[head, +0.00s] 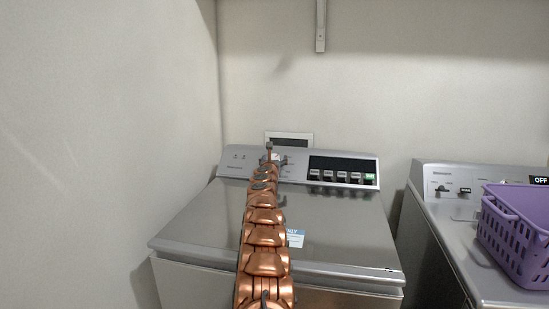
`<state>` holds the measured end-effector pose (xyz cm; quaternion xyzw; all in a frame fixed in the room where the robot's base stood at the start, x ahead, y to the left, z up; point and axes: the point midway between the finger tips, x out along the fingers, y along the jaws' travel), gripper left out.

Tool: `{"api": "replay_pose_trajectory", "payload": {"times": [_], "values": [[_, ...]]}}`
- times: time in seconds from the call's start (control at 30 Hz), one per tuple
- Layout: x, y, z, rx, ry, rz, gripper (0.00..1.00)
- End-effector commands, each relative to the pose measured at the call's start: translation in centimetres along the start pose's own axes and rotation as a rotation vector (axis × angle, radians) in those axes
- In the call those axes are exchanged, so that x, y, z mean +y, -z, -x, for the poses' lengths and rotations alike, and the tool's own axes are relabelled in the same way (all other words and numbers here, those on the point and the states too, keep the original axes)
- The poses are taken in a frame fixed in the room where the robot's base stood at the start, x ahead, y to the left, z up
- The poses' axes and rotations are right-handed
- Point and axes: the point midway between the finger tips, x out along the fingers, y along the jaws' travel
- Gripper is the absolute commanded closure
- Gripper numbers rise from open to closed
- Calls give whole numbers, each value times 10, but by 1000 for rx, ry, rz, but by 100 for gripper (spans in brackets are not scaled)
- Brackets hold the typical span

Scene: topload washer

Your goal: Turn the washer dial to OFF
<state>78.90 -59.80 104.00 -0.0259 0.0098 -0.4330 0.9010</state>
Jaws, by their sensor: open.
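A silver top-load washer (330,232) stands in the middle with its lid shut. Its raised rear control panel (232,169) has small markings at left and a black section (342,163) at right with a row of small controls and a small green label. My copper arm reaches up over the lid, and my gripper (272,155) is at the panel's middle, left of the black section. The gripper is open and small in view. A pale patch shows right behind it. The arm covers part of the panel, and I cannot make out the dial or its setting, nor whether the gripper touches it.
A second machine (462,215) stands at right across a narrow gap, with small knobs and a black OFF label (540,180) on its panel. A purple basket (520,240) sits on it. A wall closes off the left side. A bracket (320,25) hangs above.

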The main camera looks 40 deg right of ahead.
Motion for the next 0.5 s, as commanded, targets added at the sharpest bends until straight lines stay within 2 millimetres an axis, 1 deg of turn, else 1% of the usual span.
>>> {"api": "replay_pose_trajectory", "payload": {"times": [0.2,0.5], "values": [[0,2,-6,4,-1,-1,19],[0,4,-7,5,-1,-3,19]]}}
